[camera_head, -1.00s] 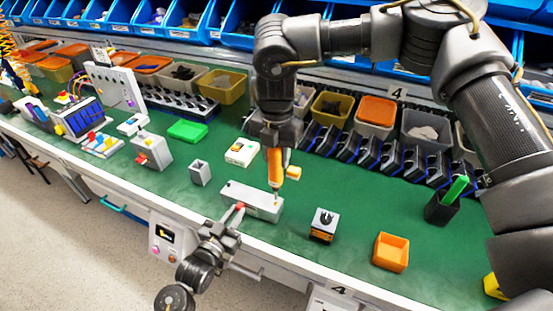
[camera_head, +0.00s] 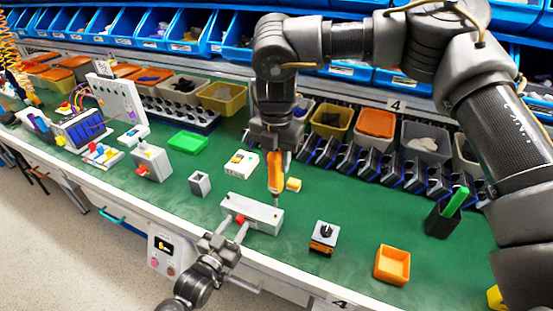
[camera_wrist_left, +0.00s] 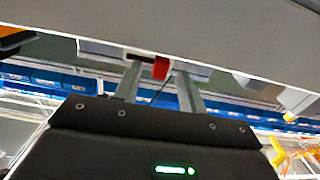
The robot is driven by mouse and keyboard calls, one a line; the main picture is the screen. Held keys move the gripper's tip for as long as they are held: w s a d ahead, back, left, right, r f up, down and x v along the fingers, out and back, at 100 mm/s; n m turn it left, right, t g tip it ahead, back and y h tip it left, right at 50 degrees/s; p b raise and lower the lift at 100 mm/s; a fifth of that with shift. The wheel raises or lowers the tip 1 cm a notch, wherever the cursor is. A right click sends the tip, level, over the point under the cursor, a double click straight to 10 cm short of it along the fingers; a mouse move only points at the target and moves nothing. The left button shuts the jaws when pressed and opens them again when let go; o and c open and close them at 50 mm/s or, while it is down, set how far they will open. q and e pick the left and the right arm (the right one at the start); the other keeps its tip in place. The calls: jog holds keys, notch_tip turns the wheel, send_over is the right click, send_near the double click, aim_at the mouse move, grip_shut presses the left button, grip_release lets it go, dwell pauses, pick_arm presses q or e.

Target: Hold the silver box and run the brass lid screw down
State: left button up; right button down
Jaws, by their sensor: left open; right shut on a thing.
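The silver box (camera_head: 262,216) is a long grey block lying on the green bench top in the head view. My right gripper (camera_head: 275,150) comes down from above and is shut on an orange-handled screwdriver (camera_head: 275,172). The screwdriver stands upright with its tip at the top of the box's right end. The brass lid screw cannot be made out clearly at the tip. My left gripper (camera_head: 234,226) is open at the near side of the box. A red part (camera_head: 240,219) shows between its fingers, also in the left wrist view (camera_wrist_left: 161,68); I cannot tell whether the fingers touch the box.
A rotary switch block (camera_head: 323,238) and an orange tray (camera_head: 392,264) stand right of the box. A small grey cup (camera_head: 200,184) and a cream device (camera_head: 241,164) stand left and behind. A dark holder (camera_head: 443,219) with a green item is at the right.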

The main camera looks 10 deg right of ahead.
pick_arm(q)
jog(key=shift+s, duration=0.1)
jog(key=v, duration=1.2)
